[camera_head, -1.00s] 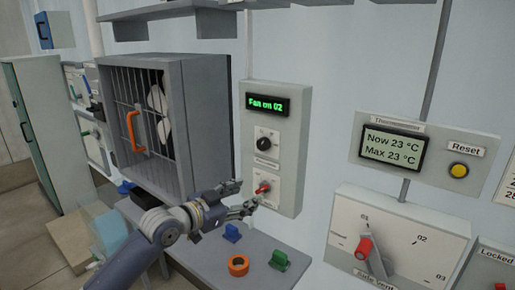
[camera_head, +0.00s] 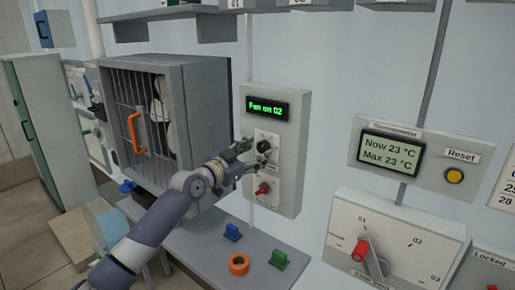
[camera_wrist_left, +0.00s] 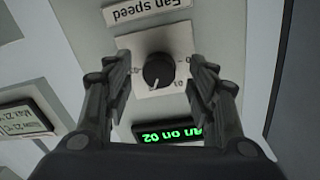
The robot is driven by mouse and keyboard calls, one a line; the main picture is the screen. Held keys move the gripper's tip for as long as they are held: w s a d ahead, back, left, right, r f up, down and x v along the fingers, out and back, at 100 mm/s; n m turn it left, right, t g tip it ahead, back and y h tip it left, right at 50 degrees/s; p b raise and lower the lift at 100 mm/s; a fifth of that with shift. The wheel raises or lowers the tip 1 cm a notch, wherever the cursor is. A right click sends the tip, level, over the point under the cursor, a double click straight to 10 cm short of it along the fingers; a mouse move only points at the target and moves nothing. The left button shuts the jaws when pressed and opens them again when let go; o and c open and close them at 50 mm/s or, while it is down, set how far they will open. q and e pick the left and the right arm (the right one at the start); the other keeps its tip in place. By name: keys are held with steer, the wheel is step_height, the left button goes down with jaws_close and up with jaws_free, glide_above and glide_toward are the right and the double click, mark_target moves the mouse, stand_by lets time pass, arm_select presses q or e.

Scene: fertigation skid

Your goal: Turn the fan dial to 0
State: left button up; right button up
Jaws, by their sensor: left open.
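The fan dial (camera_head: 264,146) is a round black knob on a white plate, on the grey fan control box (camera_head: 287,190) on the wall. The green display (camera_head: 267,107) above it reads "Fan on 02". In the left wrist view the left gripper (camera_wrist_left: 160,88) has a finger on each side, apart from the knob. My right gripper is not seen.
A red switch (camera_head: 263,189) sits below the dial on the same box. The caged fan (camera_head: 150,120) with an orange handle stands at left. Blue (camera_head: 232,232), orange (camera_head: 239,265) and green (camera_head: 278,260) items lie on the shelf below. A red-handled vent dial (camera_head: 362,249) is at right.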

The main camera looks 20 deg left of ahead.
arm_select(q)
steer(key=shift+w+d, duration=0.3)
steer(key=shift+w, duration=0.35)
steer(key=c, duration=1)
steer(key=shift+c, duration=0.2)
